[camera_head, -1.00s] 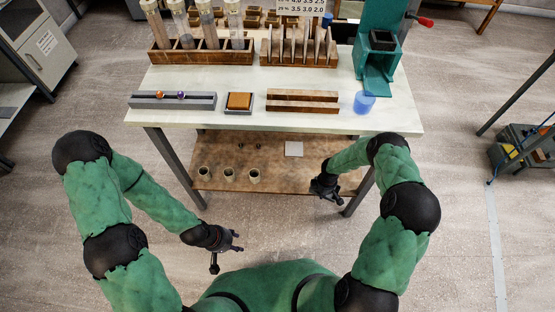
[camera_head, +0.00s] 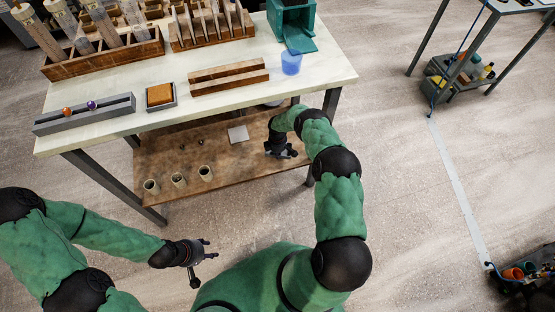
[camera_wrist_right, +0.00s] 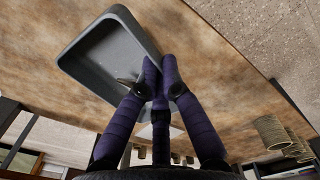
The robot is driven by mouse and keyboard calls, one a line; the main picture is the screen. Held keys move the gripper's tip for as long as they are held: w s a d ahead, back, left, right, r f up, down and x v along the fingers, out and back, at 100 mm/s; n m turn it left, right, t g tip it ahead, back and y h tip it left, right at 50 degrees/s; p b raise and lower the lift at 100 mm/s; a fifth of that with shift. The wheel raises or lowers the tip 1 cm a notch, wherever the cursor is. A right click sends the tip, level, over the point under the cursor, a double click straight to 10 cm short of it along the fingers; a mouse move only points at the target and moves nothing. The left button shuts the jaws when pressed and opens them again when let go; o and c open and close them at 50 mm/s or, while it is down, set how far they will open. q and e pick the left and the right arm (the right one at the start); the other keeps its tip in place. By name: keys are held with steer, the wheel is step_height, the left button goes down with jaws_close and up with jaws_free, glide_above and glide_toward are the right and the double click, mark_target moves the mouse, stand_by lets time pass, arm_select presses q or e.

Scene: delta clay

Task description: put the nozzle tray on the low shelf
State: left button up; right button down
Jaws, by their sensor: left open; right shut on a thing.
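The nozzle tray (camera_wrist_right: 82,68), a dark grey, shallow tray with rounded corners, shows in the right wrist view. A small shiny piece (camera_wrist_right: 130,82) lies inside it, partly behind a finger. My right gripper (camera_wrist_right: 160,78) is shut on the tray's near wall. In the head view my right gripper (camera_head: 283,150) is at the right end of the low shelf (camera_head: 222,158), a brown board under the table. I cannot make out the tray there, nor tell whether it touches the shelf. My left gripper (camera_head: 207,252) is open and empty, in front of the shelf.
Several cups, one being this cup (camera_head: 205,173), stand along the shelf's front left. A pale square plate (camera_head: 238,134) lies near its middle. The white tabletop (camera_head: 220,105) overhangs the shelf, with a table leg (camera_head: 330,105) at right. A blue cup (camera_head: 291,63) stands on the tabletop.

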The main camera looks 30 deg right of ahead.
steer(key=shift+w+d+f, duration=0.15)
steer(key=shift+w+f, duration=0.2)
steer(key=shift+f, duration=0.05)
steer(key=shift+w+d+f+b, duration=0.15)
steer(key=shift+w+f+b, duration=0.1)
steer(key=shift+f+b, duration=0.3)
step_height(320, 180, down, 3)
steer(key=shift+r+b, duration=0.15)
steer(key=shift+b, duration=0.35)
steer(key=shift+r, duration=0.15)
steer(key=shift+f, duration=0.2)
steer(key=c, duration=1.4)
jaws_free()
steer(key=shift+r, duration=0.15)
